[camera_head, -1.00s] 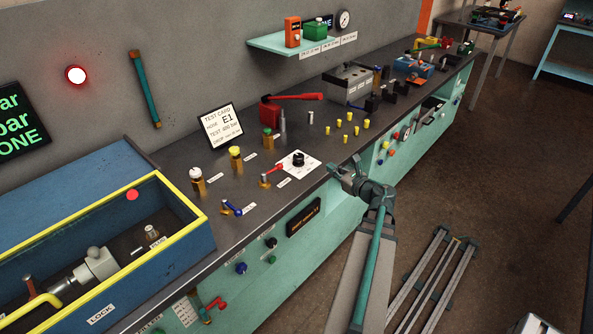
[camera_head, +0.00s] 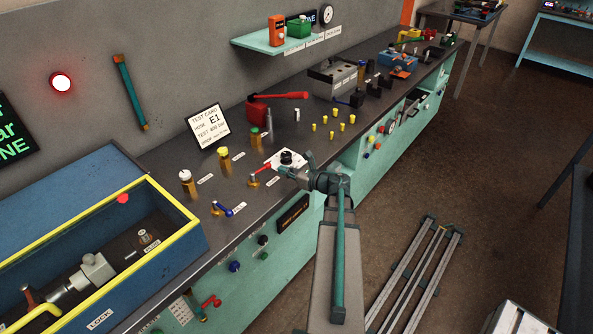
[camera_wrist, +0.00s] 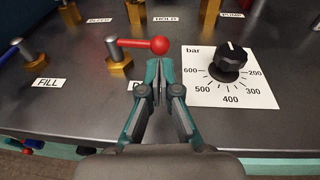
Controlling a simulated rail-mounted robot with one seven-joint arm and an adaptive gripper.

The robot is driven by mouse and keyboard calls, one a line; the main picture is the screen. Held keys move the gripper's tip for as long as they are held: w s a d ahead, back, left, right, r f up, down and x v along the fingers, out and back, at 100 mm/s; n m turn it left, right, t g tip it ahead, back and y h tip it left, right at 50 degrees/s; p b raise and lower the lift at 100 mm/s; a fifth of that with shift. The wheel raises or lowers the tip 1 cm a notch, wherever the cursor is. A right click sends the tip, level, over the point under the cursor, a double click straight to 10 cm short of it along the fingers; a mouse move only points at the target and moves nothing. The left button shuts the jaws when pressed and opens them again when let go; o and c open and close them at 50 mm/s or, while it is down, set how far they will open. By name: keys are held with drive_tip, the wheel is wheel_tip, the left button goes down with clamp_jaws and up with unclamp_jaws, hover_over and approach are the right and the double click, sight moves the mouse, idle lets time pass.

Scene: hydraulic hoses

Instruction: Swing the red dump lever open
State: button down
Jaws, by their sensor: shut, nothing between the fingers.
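The red dump lever (camera_wrist: 145,44) lies across a brass valve body (camera_wrist: 118,66) with a grey stem, its red ball end pointing right in the wrist view. The label below it is mostly hidden by my gripper; only a "D" shows. In the head view the lever (camera_head: 262,169) is on the bench beside the white dial plate. My gripper (camera_wrist: 159,66) is shut and empty, its fingertips just below the red ball. I cannot tell whether they touch it. In the head view my gripper (camera_head: 290,171) is over the bench's front edge, right of the lever.
The black pressure knob (camera_wrist: 229,60) on its white dial is close right of my fingers. The blue-handled FILL valve (camera_wrist: 32,52) is to the left. Brass valves labelled BLEED and HOLD stand behind. A blue, yellow-rimmed box (camera_head: 196,215) occupies the bench's left end.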

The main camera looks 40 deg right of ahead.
drive_tip(key=shift+p+x, duration=0.7)
drive_tip(key=shift+x, duration=1.2)
drive_tip(key=shift+f, duration=0.1)
drive_tip(key=b, duration=0.1)
drive_tip(key=w+y+b, duration=0.1)
drive_tip(key=b, duration=0.1)
drive_tip(key=shift+w+d+f+n, duration=0.1)
drive_tip(key=shift+w+f+n, duration=0.1)
drive_tip(key=shift+f+n, duration=0.15)
drive_tip(key=shift+w+r+b, duration=0.1)
drive_tip(key=shift+r+b, duration=0.15)
drive_tip(key=shift+b, duration=0.7)
drive_tip(key=shift+w+d+r, duration=0.1)
drive_tip(key=shift+r, duration=0.15)
